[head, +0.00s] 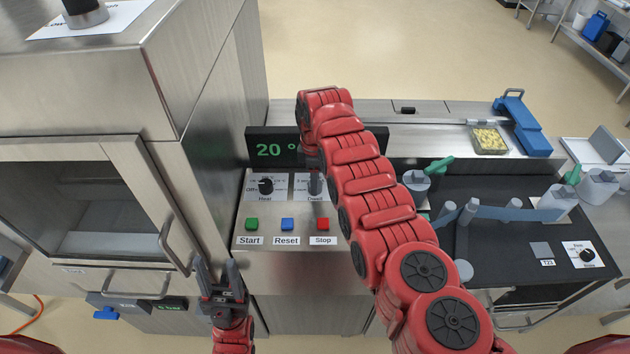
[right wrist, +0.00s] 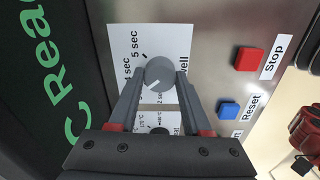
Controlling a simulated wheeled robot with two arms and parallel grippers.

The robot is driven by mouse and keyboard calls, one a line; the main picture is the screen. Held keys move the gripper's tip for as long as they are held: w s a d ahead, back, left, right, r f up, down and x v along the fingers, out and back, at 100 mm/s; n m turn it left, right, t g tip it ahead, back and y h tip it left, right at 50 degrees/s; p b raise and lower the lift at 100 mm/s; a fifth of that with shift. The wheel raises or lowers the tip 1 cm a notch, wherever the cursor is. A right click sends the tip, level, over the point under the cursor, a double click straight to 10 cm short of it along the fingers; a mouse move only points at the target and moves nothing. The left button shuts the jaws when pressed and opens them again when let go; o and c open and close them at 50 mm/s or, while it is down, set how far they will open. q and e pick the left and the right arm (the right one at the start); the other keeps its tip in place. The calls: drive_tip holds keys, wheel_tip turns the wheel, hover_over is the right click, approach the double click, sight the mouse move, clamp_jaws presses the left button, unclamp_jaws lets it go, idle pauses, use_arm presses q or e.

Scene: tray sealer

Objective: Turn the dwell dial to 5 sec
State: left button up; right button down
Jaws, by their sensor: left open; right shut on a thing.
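The dwell dial (right wrist: 160,72) is a round grey knob on a white label card (right wrist: 122,45) in the right wrist view. A white pointer line on it slants toward the lower left of that picture, away from the "5 sec" mark at the upper left. My right gripper (right wrist: 159,80) is shut on the dial, one finger on each side. In the head view my right gripper (head: 315,184) is over the dwell card, and the dial is mostly hidden there. My left gripper (head: 218,272) is open and empty, left of and below the control panel.
Beside the dwell dial is the black heat dial (head: 265,186). Below are green start (head: 251,224), blue reset (head: 287,224) and red stop (head: 322,224) buttons. A display (head: 262,147) reads green text behind. A steel cabinet (head: 213,130) stands left; a dark conveyor (head: 500,230) lies right.

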drive_tip(key=shift+f+m+b, duration=0.15)
drive_tip(key=shift+m+b, duration=0.45)
drive_tip(key=shift+m, duration=0.1)
drive_tip(key=m+b, duration=1)
drive_tip(key=m, duration=0.1)
drive_tip(key=shift+m, duration=0.4)
drive_tip(key=shift+m+b, duration=0.65)
drive_tip(key=shift+m, duration=1.15)
drive_tip(key=shift+r, duration=0.2)
drive_tip(key=shift+c, duration=1.7)
unclamp_jaws()
